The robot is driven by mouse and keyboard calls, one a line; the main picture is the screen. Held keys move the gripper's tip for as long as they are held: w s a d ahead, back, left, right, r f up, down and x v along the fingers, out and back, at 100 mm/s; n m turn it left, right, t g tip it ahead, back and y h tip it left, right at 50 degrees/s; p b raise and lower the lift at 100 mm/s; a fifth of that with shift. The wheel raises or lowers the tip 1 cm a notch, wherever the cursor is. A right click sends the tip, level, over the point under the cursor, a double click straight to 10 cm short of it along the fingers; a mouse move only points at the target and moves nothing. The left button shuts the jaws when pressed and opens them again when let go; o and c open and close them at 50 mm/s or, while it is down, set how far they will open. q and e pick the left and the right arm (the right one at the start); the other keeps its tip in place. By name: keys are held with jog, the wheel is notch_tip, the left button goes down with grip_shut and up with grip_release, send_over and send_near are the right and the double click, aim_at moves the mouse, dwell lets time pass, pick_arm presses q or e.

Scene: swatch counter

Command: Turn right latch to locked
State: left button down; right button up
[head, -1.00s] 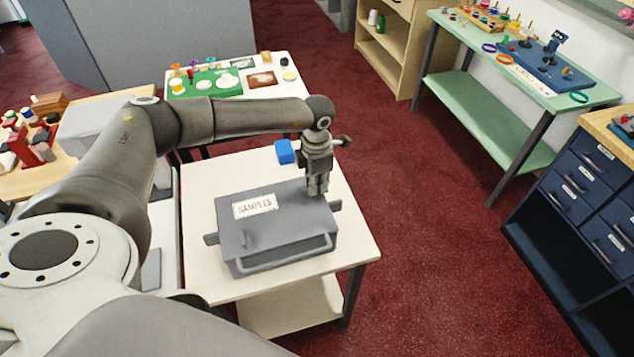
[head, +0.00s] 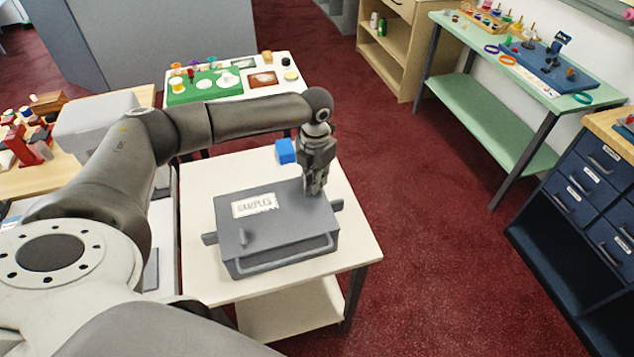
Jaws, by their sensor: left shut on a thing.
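The grey box with a SAMPLES label (head: 254,204) stands on a small white table (head: 205,280). It has a handle bar along its front and side tabs. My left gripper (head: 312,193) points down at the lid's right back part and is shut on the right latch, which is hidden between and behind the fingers. The latch's exact angle cannot be told. My right gripper is not in view.
A blue cube (head: 286,151) lies on the white table behind the box. A table with a green mat (head: 203,87) stands farther back. A green bench (head: 500,90) and a dark blue drawer cabinet (head: 580,190) stand at the right, across open red carpet.

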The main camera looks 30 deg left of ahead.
pick_arm(q)
jog(key=n, duration=0.2)
jog(key=a+n+b, duration=0.1)
jog(key=n, duration=0.2)
jog(key=shift+n, duration=0.3)
jog(key=n, duration=0.5)
jog(key=shift+s+a+n+b, duration=0.25)
jog(key=shift+a+n+b, duration=0.05)
jog(key=shift+a+b, duration=0.05)
jog(key=c, duration=1.5)
grip_release()
notch_tip(320, 180, up, 12)
jog(key=shift+r, duration=0.1)
